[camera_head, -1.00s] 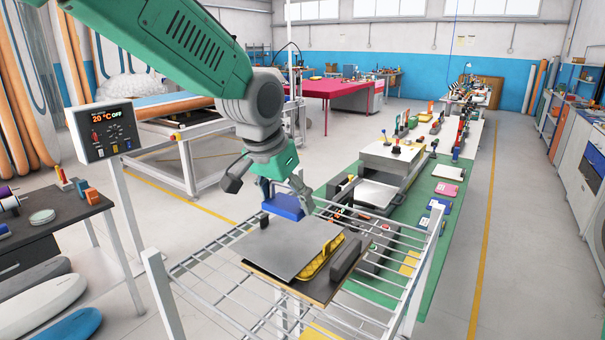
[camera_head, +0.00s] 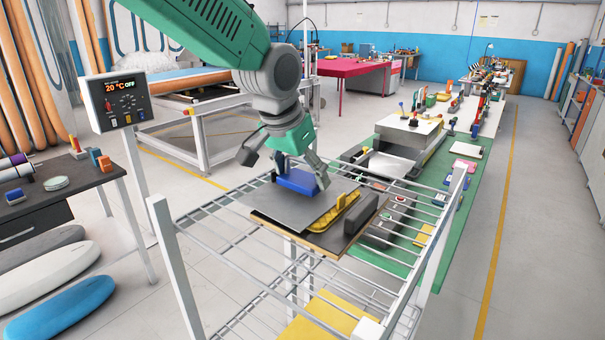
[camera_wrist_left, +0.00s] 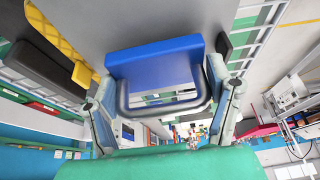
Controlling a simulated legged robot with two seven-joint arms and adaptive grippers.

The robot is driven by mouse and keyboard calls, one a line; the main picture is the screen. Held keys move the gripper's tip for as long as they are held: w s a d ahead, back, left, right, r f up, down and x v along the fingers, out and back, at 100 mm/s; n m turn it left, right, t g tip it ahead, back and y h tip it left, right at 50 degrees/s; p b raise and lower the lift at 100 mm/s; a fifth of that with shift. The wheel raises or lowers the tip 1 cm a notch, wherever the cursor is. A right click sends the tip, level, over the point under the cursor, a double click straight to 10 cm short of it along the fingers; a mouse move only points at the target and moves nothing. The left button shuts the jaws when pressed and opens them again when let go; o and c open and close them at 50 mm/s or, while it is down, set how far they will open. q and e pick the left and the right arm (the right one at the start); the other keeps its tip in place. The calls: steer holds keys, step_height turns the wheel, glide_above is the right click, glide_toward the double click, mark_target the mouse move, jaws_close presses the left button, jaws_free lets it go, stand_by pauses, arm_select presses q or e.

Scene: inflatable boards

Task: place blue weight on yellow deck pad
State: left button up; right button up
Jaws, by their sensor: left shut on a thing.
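The blue weight (camera_head: 297,182) is a blue block with a grey handle, clearest in the wrist view (camera_wrist_left: 155,62). My left gripper (camera_head: 289,168) is shut on it, with its fingers at both ends of the handle. The weight is over or on the far part of a grey plate (camera_head: 285,211) on the wire rack; I cannot tell if it touches. A flat yellow pad (camera_head: 322,316) lies low under the rack's near side, partly hidden by the bars. My right gripper is out of view.
The white wire rack (camera_head: 225,262) also carries a yellow clamp-like piece (camera_head: 337,212) and a dark block (camera_head: 361,217) beside the plate. A control panel (camera_head: 118,99) on a post stands at the left.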

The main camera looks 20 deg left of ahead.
arm_select(q)
steer(key=shift+w+d+f, duration=0.15)
steer(key=shift+f, duration=0.05)
steer(key=shift+f, duration=0.3)
stand_by(0.3)
steer(key=o, duration=1.7)
steer(key=shift+o, duration=0.2)
steer(key=v, duration=1.2)
